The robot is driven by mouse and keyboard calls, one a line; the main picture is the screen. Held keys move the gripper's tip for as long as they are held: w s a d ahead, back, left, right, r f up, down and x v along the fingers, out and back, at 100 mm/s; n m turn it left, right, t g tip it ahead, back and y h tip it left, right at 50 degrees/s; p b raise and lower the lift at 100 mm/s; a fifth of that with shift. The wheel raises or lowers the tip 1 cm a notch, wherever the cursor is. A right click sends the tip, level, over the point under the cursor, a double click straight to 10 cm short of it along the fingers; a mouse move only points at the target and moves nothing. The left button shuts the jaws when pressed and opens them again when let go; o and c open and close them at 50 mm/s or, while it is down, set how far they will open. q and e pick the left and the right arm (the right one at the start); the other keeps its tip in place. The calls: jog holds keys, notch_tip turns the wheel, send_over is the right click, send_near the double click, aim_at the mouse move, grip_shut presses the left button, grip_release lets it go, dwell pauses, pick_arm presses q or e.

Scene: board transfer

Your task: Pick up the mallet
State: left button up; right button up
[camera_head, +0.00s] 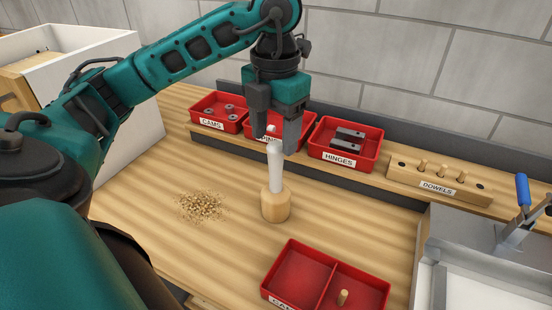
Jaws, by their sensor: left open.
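The mallet (275,200) stands upright on the wooden bench, its pale wood head down and its white handle pointing up. My left gripper (273,136) is above it, pointing down, with its fingers apart. The top of the handle is at the height of the fingertips and appears between them. I cannot tell whether the fingers touch it. My right gripper is not in view.
Red bins (345,156) for cams, hinges and one with a hidden label line the back ledge, beside a dowel block (440,184). A divided red tray (298,268) holding a dowel is in front. Wood shavings (201,206) lie left of the mallet. A metal fixture with a blue handle (522,190) stands right.

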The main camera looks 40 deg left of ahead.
aim_at(275, 146)
pick_arm(q)
jog(key=shift+f+b, duration=0.65)
jog(key=shift+f, duration=1.2)
jog(key=shift+w+f, duration=0.15)
jog(key=shift+f, duration=2.1)
jog(key=shift+c, duration=0.3)
grip_shut()
